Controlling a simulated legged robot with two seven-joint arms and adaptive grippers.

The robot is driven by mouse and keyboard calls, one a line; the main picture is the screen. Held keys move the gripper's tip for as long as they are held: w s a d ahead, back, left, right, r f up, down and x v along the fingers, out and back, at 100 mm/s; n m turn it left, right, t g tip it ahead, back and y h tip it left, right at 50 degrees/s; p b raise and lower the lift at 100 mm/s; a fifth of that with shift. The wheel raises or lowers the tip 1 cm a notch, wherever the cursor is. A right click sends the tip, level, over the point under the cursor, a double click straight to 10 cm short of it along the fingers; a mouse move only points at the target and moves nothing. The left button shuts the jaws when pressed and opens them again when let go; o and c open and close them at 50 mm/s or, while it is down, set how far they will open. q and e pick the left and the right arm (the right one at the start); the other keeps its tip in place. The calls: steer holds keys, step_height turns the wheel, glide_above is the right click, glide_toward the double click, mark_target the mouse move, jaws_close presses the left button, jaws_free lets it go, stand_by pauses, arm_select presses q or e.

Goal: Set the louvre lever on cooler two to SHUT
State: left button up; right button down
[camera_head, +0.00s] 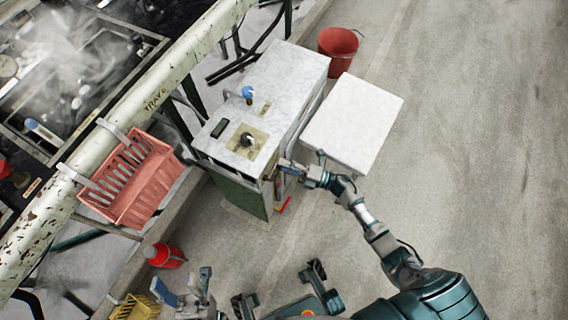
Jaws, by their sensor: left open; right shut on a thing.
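A white-topped cabinet (290,75) with a green lower side stands in the middle; I take it for the cooler, but no number is readable. On its top are a dark round knob (247,140) on a tan plate and a blue knob (248,92). My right gripper (287,168) is at the cabinet's near right edge, shut on a small part there that looks like the lever; the fingers hide most of it, and its setting cannot be read. My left gripper (184,286) is open and empty, low in the view, well apart from the cabinet.
A white box or table (355,120) stands right of the cabinet, with a red bucket (338,48) behind. A red basket (132,180) hangs on the worn pipe rail (150,85) at left. A red canister (164,256) stands below. The floor at right is clear.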

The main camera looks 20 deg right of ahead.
steer(key=shift+d+f, duration=0.1)
steer(key=shift+f, duration=0.05)
steer(key=c, duration=1.1)
jaws_free()
steer(key=shift+o, duration=0.9)
steer(key=shift+w, duration=0.1)
steer(key=v, duration=1.2)
steer(key=shift+f, duration=0.15)
